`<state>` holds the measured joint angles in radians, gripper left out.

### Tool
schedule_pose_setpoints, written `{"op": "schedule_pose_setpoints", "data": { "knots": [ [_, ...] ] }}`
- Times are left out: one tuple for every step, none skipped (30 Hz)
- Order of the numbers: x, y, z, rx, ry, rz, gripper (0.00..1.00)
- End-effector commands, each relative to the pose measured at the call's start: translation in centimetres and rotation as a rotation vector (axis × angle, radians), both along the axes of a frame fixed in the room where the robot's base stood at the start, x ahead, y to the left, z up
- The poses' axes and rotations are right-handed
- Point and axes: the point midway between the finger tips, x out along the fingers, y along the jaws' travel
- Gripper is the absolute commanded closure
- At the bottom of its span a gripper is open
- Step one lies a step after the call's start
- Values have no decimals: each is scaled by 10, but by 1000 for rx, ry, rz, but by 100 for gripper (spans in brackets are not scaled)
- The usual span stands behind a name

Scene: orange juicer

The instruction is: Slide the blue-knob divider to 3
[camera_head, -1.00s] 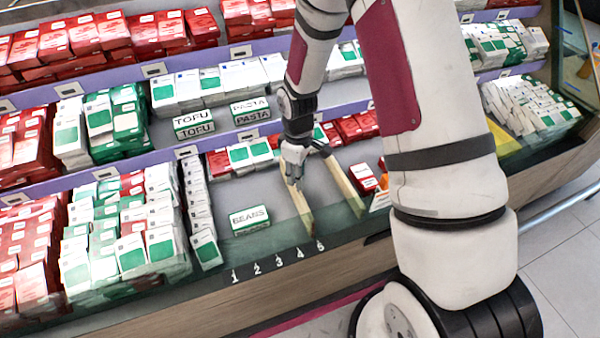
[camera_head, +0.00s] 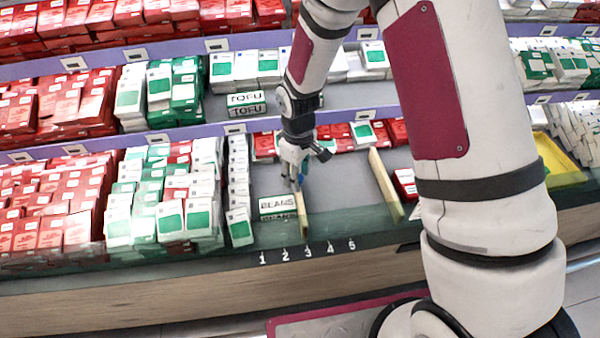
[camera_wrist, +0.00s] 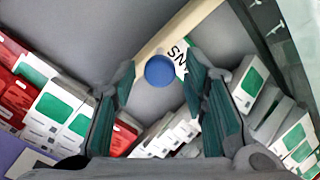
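The divider (camera_head: 302,216) is a thin pale wooden slat on the grey shelf. Its front end is close to the number 3 (camera_head: 308,250) on the front edge. Its blue knob (camera_wrist: 159,71) shows in the wrist view, between my two spread fingers with gaps on both sides. In the head view my gripper (camera_head: 297,178) is low over the divider's back part and covers most of the knob. The BEANS box (camera_head: 277,203) stands just left of the divider, very close; whether they touch I cannot tell.
A second pale divider (camera_head: 385,185) stands further right, with empty shelf between. White-green boxes (camera_head: 239,190) are stacked left of the BEANS box. Red boxes (camera_head: 340,131) line the back. A glass strip (camera_head: 380,232) runs along the front.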

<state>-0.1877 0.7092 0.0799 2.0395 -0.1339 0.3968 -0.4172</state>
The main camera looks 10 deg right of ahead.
Motion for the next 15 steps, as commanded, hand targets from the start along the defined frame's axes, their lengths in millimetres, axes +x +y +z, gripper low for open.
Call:
{"op": "schedule_pose_setpoints", "data": {
  "knots": [
    [0, 0, 0, 0, 0, 0, 56],
    [0, 0, 0, 0, 0, 0, 56],
    [0, 0, 0, 0, 0, 0, 56],
    [0, 0, 0, 0, 0, 0, 56],
    [0, 0, 0, 0, 0, 0, 56],
    [0, 0, 0, -1, 1, 0, 56],
    [0, 0, 0, -1, 1, 0, 56],
    [0, 0, 0, 0, 0, 0, 56],
    [0, 0, 2, 0, 0, 0, 56],
    [0, 0, 3, 0, -1, 0, 56],
    [0, 0, 5, 0, -1, 0, 56],
    [1, 0, 9, 0, -1, 0, 56],
    [1, 0, 13, 0, -1, 0, 56],
    [1, 0, 18, 1, -4, 0, 56],
    [1, 0, 25, 1, -4, 0, 56]
  ]
}}
